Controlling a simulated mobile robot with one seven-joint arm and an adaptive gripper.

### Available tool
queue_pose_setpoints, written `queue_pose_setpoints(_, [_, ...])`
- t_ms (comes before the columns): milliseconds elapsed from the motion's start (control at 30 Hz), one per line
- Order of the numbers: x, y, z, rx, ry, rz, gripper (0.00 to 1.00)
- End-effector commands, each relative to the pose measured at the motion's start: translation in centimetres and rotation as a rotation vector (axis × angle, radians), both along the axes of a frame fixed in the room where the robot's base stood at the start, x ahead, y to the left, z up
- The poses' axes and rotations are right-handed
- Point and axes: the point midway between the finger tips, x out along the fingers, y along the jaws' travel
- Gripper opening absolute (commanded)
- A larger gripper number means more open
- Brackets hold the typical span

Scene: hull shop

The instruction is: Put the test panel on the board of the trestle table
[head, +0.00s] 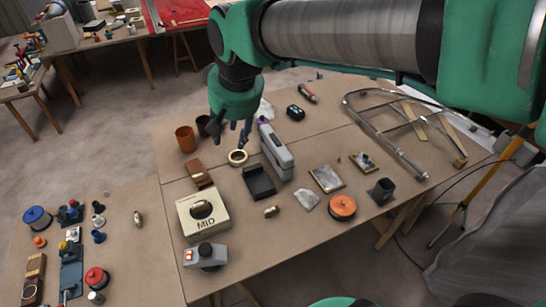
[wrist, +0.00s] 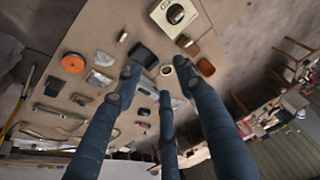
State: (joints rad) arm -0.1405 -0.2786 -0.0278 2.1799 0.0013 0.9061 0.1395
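The trestle table's board (head: 285,232) is a brown top crowded with items. Two flat, framed plates lie on it right of centre: a larger one (head: 327,178) and a smaller one (head: 364,161). The larger one also shows in the wrist view (wrist: 98,77). I cannot tell which, if either, is the test panel. My gripper (head: 243,140) hangs over the back left part of the board, near a pale ring (head: 238,157) and a grey case (head: 275,150). In the wrist view its fingers (wrist: 155,80) are spread, with nothing visible between them.
A metal tube frame (head: 385,135) covers the right end. Bare board shows at the front.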

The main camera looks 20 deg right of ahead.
Motion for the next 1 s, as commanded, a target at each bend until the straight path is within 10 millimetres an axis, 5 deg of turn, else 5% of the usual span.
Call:
queue_pose_setpoints(600, [-14.5, -5.8, -1.5, -0.036, -0.108, -0.012, 0.39])
queue_pose_setpoints(1000, [-18.0, -6.8, -3.0, -0.05, -0.133, -0.013, 0.39])
